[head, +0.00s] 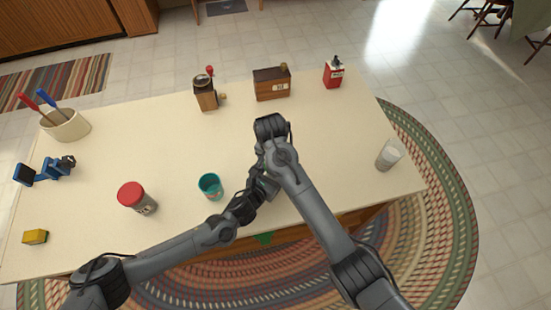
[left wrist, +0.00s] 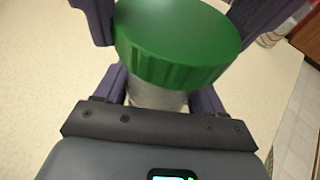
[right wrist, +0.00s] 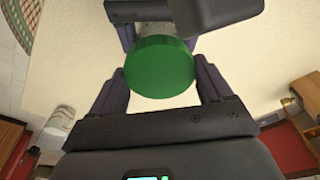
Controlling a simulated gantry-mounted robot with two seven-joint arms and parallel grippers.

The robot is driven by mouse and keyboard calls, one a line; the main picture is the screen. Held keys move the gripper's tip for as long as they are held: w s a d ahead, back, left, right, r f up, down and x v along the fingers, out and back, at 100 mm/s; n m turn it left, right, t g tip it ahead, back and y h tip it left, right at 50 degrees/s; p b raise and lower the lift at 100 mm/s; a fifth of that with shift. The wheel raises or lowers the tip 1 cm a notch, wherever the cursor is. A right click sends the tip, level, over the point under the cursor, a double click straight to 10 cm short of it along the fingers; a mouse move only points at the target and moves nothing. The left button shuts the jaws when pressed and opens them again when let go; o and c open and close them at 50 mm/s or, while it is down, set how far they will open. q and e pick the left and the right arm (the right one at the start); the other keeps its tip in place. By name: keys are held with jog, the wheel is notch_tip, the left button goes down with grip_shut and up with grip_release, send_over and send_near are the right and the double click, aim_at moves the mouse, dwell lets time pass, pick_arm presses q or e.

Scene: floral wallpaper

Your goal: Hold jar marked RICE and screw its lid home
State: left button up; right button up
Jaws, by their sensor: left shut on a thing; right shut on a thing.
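A jar with a pale grey body (left wrist: 158,98) and a wide green lid (left wrist: 180,35) is between my two grippers. Its marking does not show in the wrist views. My left gripper (left wrist: 160,100) is shut on the jar body, below the lid. My right gripper (right wrist: 158,82) is shut with its fingers on either side of the green lid, which also shows in the right wrist view (right wrist: 160,68). The lid sits over the jar's top; I cannot tell whether a gap is left under it. In the head view my arms hide the jar.
A red-lidded jar (head: 131,195) and a teal cup (head: 210,186) stand left of my grippers. A glass (head: 389,156) is at the right. A grinder (head: 205,97), wooden box (head: 271,85) and red tin (head: 333,73) line the back. The tabletop (head: 335,125) is clear between them.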

pick_arm(q)
jog(key=shift+a, duration=0.1)
pick_arm(e)
jog(key=shift+d, duration=0.1)
jog(key=o, duration=0.8)
jog(key=n, duration=0.2)
jog(key=shift+n, duration=0.4)
jog(key=n+y, duration=0.1)
jog(key=n, duration=0.2)
jog(key=shift+n, duration=0.4)
jog(key=n, duration=0.6)
jog(key=shift+y, duration=0.4)
